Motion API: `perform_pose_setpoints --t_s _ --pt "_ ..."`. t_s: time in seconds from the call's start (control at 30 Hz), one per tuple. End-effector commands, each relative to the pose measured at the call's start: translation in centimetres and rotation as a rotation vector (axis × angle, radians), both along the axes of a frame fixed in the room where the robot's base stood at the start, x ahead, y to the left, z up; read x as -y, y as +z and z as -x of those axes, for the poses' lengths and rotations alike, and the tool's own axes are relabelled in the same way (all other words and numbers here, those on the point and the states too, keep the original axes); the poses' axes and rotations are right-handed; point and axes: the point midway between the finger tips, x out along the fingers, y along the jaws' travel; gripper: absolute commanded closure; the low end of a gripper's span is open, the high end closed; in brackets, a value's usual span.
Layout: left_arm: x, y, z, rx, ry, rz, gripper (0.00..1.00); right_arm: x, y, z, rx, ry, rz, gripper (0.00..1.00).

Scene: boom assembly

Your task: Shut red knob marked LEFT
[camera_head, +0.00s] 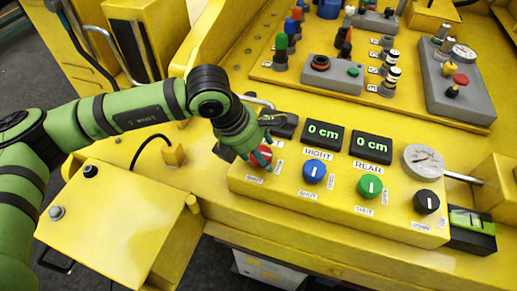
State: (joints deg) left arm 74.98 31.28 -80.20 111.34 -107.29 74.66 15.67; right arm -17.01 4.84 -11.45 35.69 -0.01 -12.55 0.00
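The red knob (264,155) is at the left end of the yellow control panel (335,205). My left gripper (248,154) comes in from the left and is at the knob, its fingers covering part of it. I cannot tell whether the fingers grip the knob or only stand around it. The LEFT label and most of the display above this knob are hidden behind my gripper. Small labels show beside and below the knob. My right gripper is not in view.
Right of the red knob are a blue knob (314,172), a green knob (370,186) and a black knob (426,202). Two displays (323,134) (371,147) read 0 cm. A round gauge (423,160) is at the right. A yellow box (118,220) stands below my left arm.

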Motion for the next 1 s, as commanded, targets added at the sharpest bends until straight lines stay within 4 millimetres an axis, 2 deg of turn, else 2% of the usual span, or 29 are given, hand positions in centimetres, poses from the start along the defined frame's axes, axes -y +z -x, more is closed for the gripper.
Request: perform_pose_setpoints --t_s 0.03,0.07,0.1,0.47,0.67,1.0 --pt "0.0 0.0 0.0 0.0 0.0 0.0 0.68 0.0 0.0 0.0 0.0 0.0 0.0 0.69" --pt "0.0 0.0 0.0 0.0 0.0 0.001 0.8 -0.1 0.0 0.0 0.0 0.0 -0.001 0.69" --pt "0.0 0.0 0.0 0.0 0.0 0.001 0.83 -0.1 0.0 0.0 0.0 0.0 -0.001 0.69" --pt "0.1 -0.1 -0.1 0.001 -0.032 0.004 0.84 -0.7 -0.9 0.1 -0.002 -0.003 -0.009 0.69" --pt "0.1 -0.4 -0.2 0.002 -0.131 0.006 0.84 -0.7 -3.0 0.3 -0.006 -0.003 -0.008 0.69" --pt "0.1 -0.5 -0.4 0.002 -0.431 0.007 0.84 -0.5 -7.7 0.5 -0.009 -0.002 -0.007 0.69"
